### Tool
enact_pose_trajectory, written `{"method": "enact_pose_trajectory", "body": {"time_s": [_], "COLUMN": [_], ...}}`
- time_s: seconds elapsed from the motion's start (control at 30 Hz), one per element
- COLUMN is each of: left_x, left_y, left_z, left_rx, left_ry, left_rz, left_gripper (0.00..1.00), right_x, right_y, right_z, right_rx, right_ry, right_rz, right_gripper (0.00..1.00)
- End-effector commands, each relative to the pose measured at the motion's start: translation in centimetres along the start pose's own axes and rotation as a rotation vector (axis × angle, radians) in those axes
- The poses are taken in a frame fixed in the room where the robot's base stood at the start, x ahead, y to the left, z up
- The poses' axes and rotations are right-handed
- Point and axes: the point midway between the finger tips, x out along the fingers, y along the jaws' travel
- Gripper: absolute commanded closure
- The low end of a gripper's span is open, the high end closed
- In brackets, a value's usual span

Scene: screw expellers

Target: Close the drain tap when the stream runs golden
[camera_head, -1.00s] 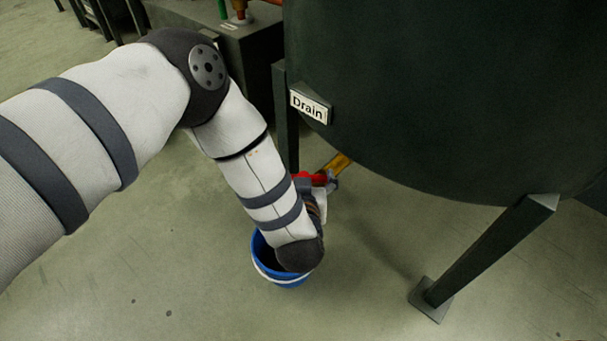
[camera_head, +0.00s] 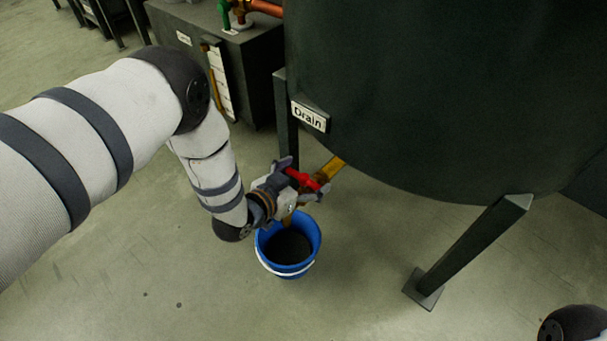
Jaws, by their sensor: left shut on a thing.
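The drain tap has a red handle (camera_head: 304,181) and sits on a brass-coloured pipe (camera_head: 332,167) under the dark tank, below the label "Drain" (camera_head: 309,116). My left gripper (camera_head: 301,181) is shut on the red handle, its fingers on either side of it. A blue bucket (camera_head: 262,254) with a white band stands on the floor below the tap. Its inside looks dark. A small brownish patch shows under the gripper; I cannot tell whether it is the stream or the spout. The gripper hides much of the tap body. My right gripper is not in view.
The big dark tank (camera_head: 440,90) stands on legs, one (camera_head: 475,250) right of the bucket. A grey box-shaped tank (camera_head: 255,70) with a gauge (camera_head: 220,83) and pipes stands behind. The floor between bucket and right leg is clear.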

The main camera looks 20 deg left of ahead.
Motion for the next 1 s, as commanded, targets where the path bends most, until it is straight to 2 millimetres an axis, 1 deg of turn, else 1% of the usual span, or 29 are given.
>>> {"method": "enact_pose_trajectory", "body": {"time_s": [0.3, 0.73, 0.77, 0.8, 0.83, 1.0], "left_x": [-0.03, -0.02, -0.02, -0.02, -0.01, 0.00], "left_y": [0.02, 0.02, 0.02, 0.02, 0.02, 0.02], "left_z": [0.15, 0.17, 0.17, 0.17, 0.15, 0.09], "left_rx": [0.030, 0.033, 0.034, 0.034, 0.033, 0.033], "left_ry": [-0.003, -0.003, -0.003, -0.003, -0.003, -0.001], "left_rz": [0.073, 0.080, 0.080, 0.080, 0.080, 0.080], "left_gripper": [0.45, 0.45, 0.13, 0.04, 0.00, 0.00], "right_x": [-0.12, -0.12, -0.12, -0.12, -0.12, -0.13], "right_y": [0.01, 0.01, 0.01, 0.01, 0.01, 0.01], "right_z": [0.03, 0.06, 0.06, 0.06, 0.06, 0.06], "right_rx": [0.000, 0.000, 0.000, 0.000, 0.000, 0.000], "right_ry": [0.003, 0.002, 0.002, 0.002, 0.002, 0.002], "right_rz": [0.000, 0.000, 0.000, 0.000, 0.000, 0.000], "right_gripper": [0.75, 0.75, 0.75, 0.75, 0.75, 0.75]}}
